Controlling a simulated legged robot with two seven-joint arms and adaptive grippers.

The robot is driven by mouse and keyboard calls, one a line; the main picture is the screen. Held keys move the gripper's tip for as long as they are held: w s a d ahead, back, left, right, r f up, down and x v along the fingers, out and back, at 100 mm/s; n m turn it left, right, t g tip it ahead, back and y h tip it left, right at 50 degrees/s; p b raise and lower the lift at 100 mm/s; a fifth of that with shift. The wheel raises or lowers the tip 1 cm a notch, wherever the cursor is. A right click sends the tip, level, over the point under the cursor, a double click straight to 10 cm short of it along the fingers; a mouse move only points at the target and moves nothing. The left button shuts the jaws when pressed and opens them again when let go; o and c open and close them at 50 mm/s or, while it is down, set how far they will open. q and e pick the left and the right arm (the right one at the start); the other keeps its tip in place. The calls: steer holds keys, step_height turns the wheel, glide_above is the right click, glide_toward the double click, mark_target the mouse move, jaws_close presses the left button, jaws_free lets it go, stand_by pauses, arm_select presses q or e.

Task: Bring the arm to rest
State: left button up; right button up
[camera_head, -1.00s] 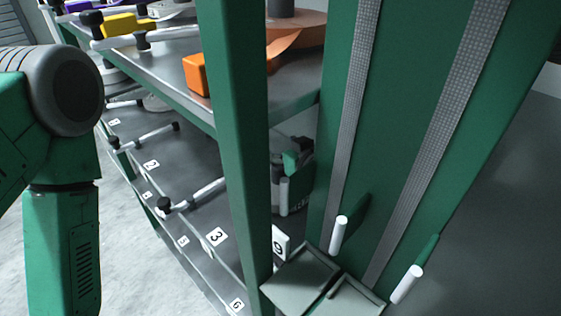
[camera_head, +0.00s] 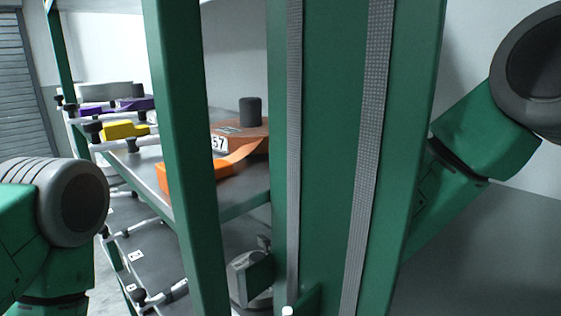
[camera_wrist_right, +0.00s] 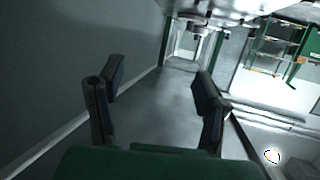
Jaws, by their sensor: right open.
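My right gripper (camera_wrist_right: 160,82) is open in the right wrist view, its two dark fingers far apart with nothing between them. Beyond it lie a grey floor and a wall. In the head view, my right arm (camera_head: 480,135) comes in from the right edge and passes behind the green upright panel, so its gripper end is hidden there. My left arm (camera_head: 60,205) shows only a rounded grey joint and green links at the left edge. My left gripper is in neither view.
A green rack post (camera_head: 183,150) and a wide green panel (camera_head: 335,130) with grey webbing strips stand close in front.

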steer(key=s+d+f+m+g+h, duration=0.2)
steer(key=s+d+f+g, duration=0.1)
steer(key=s+d+f, duration=0.65)
steer(key=s+d+f+m+g+h, duration=0.1)
steer(key=s+d+f+g+h, duration=0.15)
steer(key=s+d+f, duration=0.65)
steer(key=s+d+f+m+g+h, duration=0.1)
steer(key=s+d+f+g, duration=0.2)
steer(key=s, duration=0.5)
steer(key=s+d+f+m+g+h, duration=0.1)
steer(key=s+d+f+g, duration=0.2)
steer(key=s, duration=0.5)
steer(key=s+d+f+m+g+h, duration=0.1)
steer(key=s+d+f, duration=0.2)
steer(key=s+f, duration=0.35)
arm_select(q)
step_height(320, 180, down, 10)
steer(key=a+b, duration=0.1)
steer(key=b, duration=0.8)
steer(key=shift+a+r, duration=0.25)
arm_select(e)
step_height(320, 180, down, 6)
steer(key=w+a, duration=0.1)
steer(key=shift+w+f+n, duration=0.15)
steer(key=shift+w+n, duration=0.15)
steer(key=shift+n, duration=0.1)
